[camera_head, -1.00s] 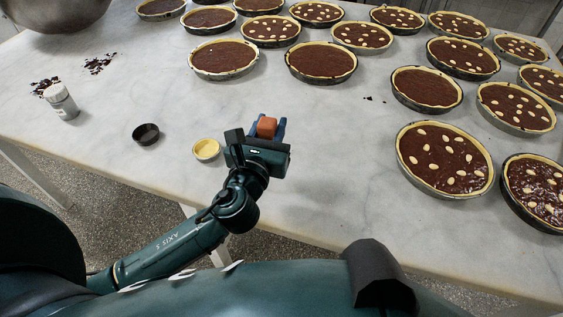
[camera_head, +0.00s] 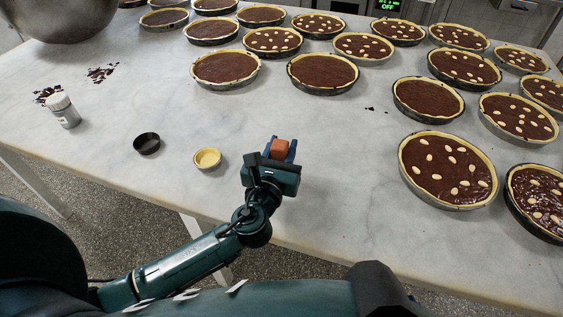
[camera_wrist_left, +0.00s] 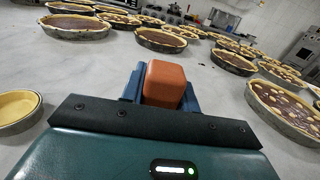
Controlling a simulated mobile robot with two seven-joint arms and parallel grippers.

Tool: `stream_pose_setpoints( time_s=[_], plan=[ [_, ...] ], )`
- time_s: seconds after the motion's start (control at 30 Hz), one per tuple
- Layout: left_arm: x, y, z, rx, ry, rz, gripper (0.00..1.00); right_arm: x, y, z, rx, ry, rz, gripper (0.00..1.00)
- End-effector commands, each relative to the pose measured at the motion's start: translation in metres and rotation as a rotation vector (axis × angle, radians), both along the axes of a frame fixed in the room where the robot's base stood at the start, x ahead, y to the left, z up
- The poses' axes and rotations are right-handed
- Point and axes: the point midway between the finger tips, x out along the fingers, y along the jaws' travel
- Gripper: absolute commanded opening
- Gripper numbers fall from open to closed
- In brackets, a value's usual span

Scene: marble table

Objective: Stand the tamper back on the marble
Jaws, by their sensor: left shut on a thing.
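My left gripper (camera_head: 281,150) is shut on an orange-brown block (camera_head: 280,146), the visible part of the tamper. In the left wrist view the block (camera_wrist_left: 164,84) sits between the blue fingers (camera_wrist_left: 163,92), with a squared, rounded-edge top. Its lower part is hidden behind the gripper, so I cannot tell whether it touches the marble. The gripper is over the front part of the marble table (camera_head: 340,190), right of a small yellow tart shell (camera_head: 207,158). My right gripper is not in view.
Filled tarts (camera_head: 225,68) line the back, and almond-topped ones (camera_head: 448,168) stand at the right. The marble right of the gripper is clear. A metal bowl (camera_head: 70,15) is back left.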

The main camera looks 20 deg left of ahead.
Motion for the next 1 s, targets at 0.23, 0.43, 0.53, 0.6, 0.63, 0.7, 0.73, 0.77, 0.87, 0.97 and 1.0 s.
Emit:
stream_pose_setpoints(
  time_s=[0.23, 0.43, 0.53, 0.6, 0.63, 0.7, 0.73, 0.77, 0.87, 0.97, 1.0],
  plan=[
    [0.0, 0.0, -0.034, 0.001, 0.002, 0.0, 0.0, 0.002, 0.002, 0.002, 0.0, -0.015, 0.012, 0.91],
    [0.0, 0.0, -0.035, 0.0, 0.0, -0.001, 0.0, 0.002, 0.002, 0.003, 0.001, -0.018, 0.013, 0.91],
    [0.0, 0.0, -0.036, 0.0, 0.0, 0.0, 0.0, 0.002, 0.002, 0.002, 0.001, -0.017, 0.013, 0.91],
    [0.0, 0.0, -0.038, 0.0, 0.001, 0.0, 0.0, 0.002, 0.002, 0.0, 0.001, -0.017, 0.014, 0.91],
    [0.0, 0.0, -0.039, -0.001, 0.001, 0.0, 0.0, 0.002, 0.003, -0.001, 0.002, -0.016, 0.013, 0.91],
    [0.0, 0.0, -0.039, -0.001, 0.002, 0.0, 0.35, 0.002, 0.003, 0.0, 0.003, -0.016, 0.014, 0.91],
    [0.0, 0.0, -0.039, 0.0, 0.002, 0.0, 0.38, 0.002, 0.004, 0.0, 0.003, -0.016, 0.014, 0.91],
    [0.0, 0.0, -0.039, 0.0, 0.002, 0.0, 0.4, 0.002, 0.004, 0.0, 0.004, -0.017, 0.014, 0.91],
    [0.0, 0.0, -0.039, 0.0, 0.002, 0.0, 0.49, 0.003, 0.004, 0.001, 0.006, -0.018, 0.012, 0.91],
    [0.0, 0.0, -0.039, 0.0, 0.002, 0.0, 0.52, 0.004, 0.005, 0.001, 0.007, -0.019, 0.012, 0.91],
    [0.0, 0.0, -0.039, 0.0, 0.002, 0.0, 0.52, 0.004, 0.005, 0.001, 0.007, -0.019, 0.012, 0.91]
  ],
)
